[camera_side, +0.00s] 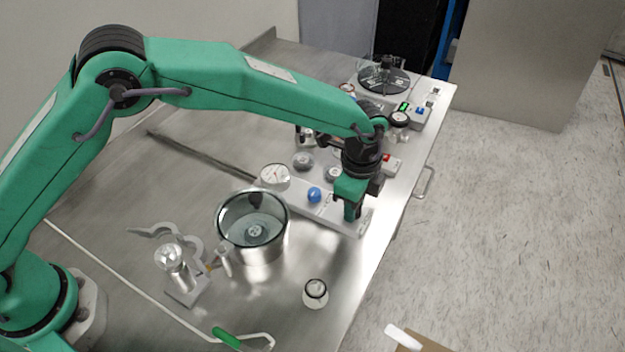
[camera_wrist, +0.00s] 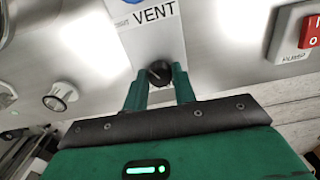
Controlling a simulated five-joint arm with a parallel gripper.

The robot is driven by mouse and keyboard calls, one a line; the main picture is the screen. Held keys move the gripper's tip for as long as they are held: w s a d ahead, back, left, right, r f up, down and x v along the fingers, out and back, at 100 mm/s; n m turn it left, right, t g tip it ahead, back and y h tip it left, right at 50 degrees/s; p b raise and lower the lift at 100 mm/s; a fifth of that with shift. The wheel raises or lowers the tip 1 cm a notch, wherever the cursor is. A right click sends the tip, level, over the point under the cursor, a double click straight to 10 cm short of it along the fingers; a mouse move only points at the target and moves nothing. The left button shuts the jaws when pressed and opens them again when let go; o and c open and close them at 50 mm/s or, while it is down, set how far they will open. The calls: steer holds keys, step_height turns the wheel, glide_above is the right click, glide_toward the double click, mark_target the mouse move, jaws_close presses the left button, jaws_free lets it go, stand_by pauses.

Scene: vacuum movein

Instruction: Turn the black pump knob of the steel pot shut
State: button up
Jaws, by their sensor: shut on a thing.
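The black pump knob (camera_wrist: 160,72) shows in the wrist view between the green fingertips of my gripper (camera_wrist: 157,77), on the grey panel. My gripper is shut on this knob. In the side view my gripper (camera_side: 350,208) points down at the right part of the valve panel (camera_side: 335,222) and hides the knob. A light line shows on the knob's face, but its exact turn is hard to read. The steel pot (camera_side: 262,252) with a clear lid stands left of the panel, apart from my gripper.
A blue knob (camera_side: 314,195) stands left of my gripper, by the VENT label (camera_wrist: 153,14). A dial gauge (camera_side: 275,176) is at the panel's left. A red pump switch (camera_wrist: 312,30) is close on the right. A small jar (camera_side: 315,293) stands in front; the front right table is otherwise clear.

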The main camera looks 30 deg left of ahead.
steer(key=n, duration=0.5)
steer(key=shift+n, duration=0.3)
steer(key=n, duration=0.6)
steer(key=shift+r, duration=0.1)
steer(key=o, duration=1)
steer(key=shift+r, duration=3.9)
